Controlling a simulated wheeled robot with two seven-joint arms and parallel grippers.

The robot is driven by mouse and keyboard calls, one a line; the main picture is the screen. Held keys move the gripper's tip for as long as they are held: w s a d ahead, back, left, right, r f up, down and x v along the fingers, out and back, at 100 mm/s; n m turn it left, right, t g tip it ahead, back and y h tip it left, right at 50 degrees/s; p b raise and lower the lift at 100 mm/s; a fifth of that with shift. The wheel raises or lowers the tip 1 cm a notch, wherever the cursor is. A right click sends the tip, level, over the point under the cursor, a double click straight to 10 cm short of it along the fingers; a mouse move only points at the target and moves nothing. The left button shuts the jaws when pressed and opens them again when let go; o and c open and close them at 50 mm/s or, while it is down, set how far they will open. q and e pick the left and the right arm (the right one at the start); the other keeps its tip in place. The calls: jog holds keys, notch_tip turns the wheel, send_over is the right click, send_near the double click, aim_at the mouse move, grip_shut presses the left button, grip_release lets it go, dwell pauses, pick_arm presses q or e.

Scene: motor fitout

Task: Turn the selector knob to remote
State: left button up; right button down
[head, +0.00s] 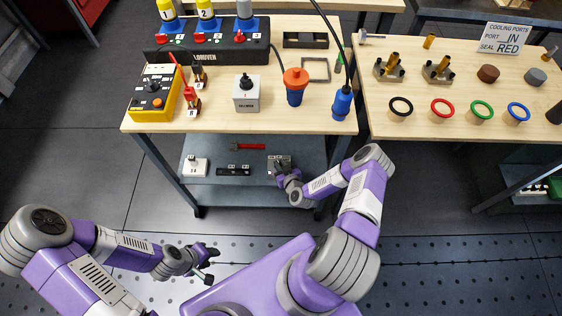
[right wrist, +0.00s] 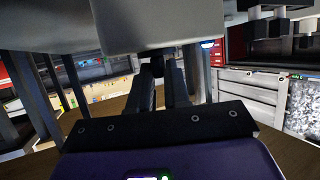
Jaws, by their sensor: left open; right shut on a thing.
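A grey box with a black knob (head: 245,84) on top stands on the wooden bench; the knob's setting is too small to read. A second, dark grey box (head: 279,161) sits at the right end of the bench's lower shelf. My right gripper (head: 284,175) is at this lower box, shut on a small dark piece (right wrist: 157,66) that shows between its fingers in the right wrist view. I cannot tell whether this piece is the selector knob; the fingers and a pale block hide most of it. My left gripper (head: 208,265) is open and empty, low over the floor.
On the lower shelf (head: 225,145) are a white switch box (head: 195,166), a black strip (head: 233,171) and a red-handled tool (head: 248,146). The bench top overhangs the shelf. A yellow control box (head: 155,95) and an orange-and-blue plug (head: 295,86) stand above.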

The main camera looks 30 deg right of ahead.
jog(key=m+h+p, duration=0.1)
jog(key=h, duration=0.1)
jog(key=m+g+h+p, duration=0.1)
jog(key=m+h, duration=0.1)
jog(key=shift+w+a+r+m, duration=0.1)
jog(key=shift+a+r+m, duration=0.05)
jog(key=shift+a+m, duration=0.2)
jog(key=m+h, duration=0.1)
jog(key=m+g+h+p, duration=0.1)
jog(key=m+g+h, duration=0.1)
jog(key=shift+w+a+m+h, duration=0.15)
jog(key=shift+a+m+h, duration=0.1)
jog(key=shift+h, duration=0.05)
jog(key=m+g+h, duration=0.2)
jog(key=shift+w+m+g, duration=0.2)
jog(key=shift+m+g, duration=0.2)
jog(key=shift+w+m+g+h+b, duration=0.2)
jog(key=shift+m+g+h+b, duration=0.65)
jog(key=shift+m+g, duration=1.05)
jog(key=shift+g, duration=0.4)
jog(key=c, duration=1.2)
grip_release()
jog(key=shift+a, duration=0.1)
